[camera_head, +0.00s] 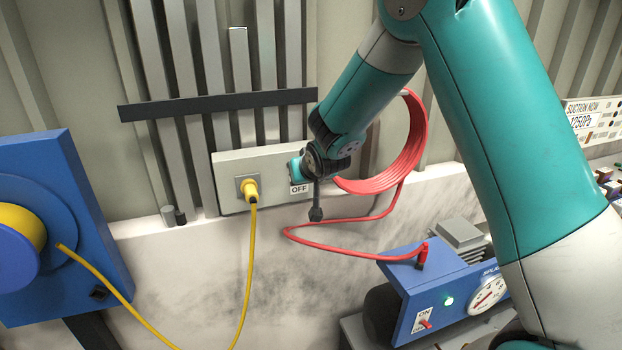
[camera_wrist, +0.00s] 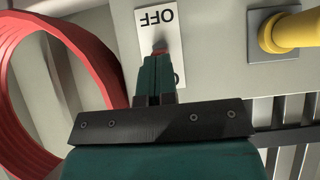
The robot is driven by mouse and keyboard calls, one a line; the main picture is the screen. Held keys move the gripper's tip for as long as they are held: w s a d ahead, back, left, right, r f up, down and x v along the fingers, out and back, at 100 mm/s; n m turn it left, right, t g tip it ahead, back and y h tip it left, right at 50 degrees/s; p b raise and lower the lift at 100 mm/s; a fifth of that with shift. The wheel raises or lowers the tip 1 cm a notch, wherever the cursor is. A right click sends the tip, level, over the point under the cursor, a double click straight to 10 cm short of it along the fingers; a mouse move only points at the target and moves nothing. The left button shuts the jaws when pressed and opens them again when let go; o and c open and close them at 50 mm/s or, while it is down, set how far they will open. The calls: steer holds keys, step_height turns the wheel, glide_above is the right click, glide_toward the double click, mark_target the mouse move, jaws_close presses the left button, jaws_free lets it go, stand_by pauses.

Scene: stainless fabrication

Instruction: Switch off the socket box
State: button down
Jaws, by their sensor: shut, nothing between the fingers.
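The socket box (camera_head: 228,168) is a pale grey box on the wall, with a yellow plug (camera_head: 250,188) in its socket. Its white OFF label (camera_head: 299,189) shows at the right end, and upside down in the wrist view (camera_wrist: 158,17). A small switch lever (camera_wrist: 160,47), dark with some red, shows just beyond my fingertips, close to the OFF lettering. My gripper (camera_wrist: 158,60) is shut and empty, its fingers pointing at the switch. Whether they touch it I cannot tell. The rest of the label and the lever's base are hidden behind the fingers.
A red hose coil (camera_head: 412,150) hangs just right of the box. A yellow cable (camera_head: 246,280) runs down from the plug towards a blue reel (camera_head: 70,200) at left. A blue unit (camera_head: 408,275) with a gauge stands lower right. Vertical metal bars (camera_head: 213,70) rise behind.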

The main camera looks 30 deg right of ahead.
steer(key=shift+s+f+t+b, duration=0.15)
steer(key=shift+f+t+b, duration=0.55)
steer(key=shift+b, duration=2.15)
steer(key=shift+s+f+t+b, duration=0.25)
steer(key=shift+t+b, duration=0.75)
steer(key=shift+b, duration=1.85)
steer(key=shift+w+r, duration=0.1)
steer(key=shift+r+p, duration=0.6)
steer(key=shift+r, duration=0.15)
